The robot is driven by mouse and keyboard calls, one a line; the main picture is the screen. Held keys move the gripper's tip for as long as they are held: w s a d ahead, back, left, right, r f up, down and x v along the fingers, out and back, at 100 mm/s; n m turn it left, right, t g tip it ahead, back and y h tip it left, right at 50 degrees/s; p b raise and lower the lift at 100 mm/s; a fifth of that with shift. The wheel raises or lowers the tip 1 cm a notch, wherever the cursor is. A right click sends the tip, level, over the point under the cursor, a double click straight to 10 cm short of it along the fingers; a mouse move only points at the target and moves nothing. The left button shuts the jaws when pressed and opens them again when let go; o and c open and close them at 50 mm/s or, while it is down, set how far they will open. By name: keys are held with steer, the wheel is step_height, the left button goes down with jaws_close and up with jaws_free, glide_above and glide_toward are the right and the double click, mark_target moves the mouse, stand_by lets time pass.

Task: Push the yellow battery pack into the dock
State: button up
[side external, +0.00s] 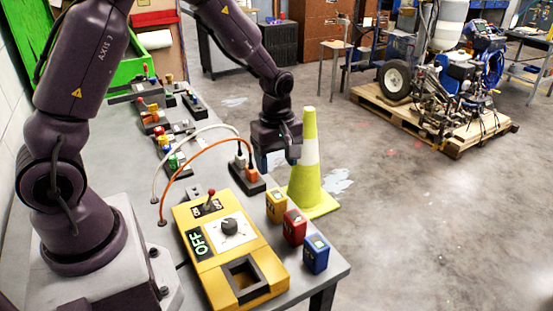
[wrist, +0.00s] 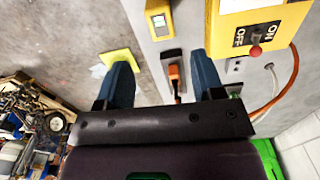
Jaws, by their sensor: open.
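The yellow battery pack (side external: 276,207) stands upright on the grey bench near its right edge, at the far end of a row with a red pack (side external: 295,227) and a blue pack (side external: 315,254). It also shows at the top of the wrist view (wrist: 158,22). The dock (side external: 246,278) is a square black-rimmed opening at the near end of the yellow control box; it looks empty. My gripper (side external: 278,160) is open and empty, above the bench and beyond the yellow pack. The wrist view shows its two blue fingers apart (wrist: 162,78).
A black socket block with an orange plug (side external: 252,173) and cables stands below my gripper. The yellow box (side external: 205,245) carries a red-tipped lever and a dial. A yellow-green cone (side external: 308,185) stands beside the bench. Several switch units line the bench's far part.

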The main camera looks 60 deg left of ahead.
mark_target(276, 195)
steer(key=shift+f+n, duration=0.2)
steer(key=shift+n, duration=0.1)
steer(key=shift+f, duration=4.8)
steer(key=c, duration=0.9)
steer(key=shift+r, duration=0.7)
steer(key=shift+r, duration=1.85)
steer(key=shift+r, duration=0.1)
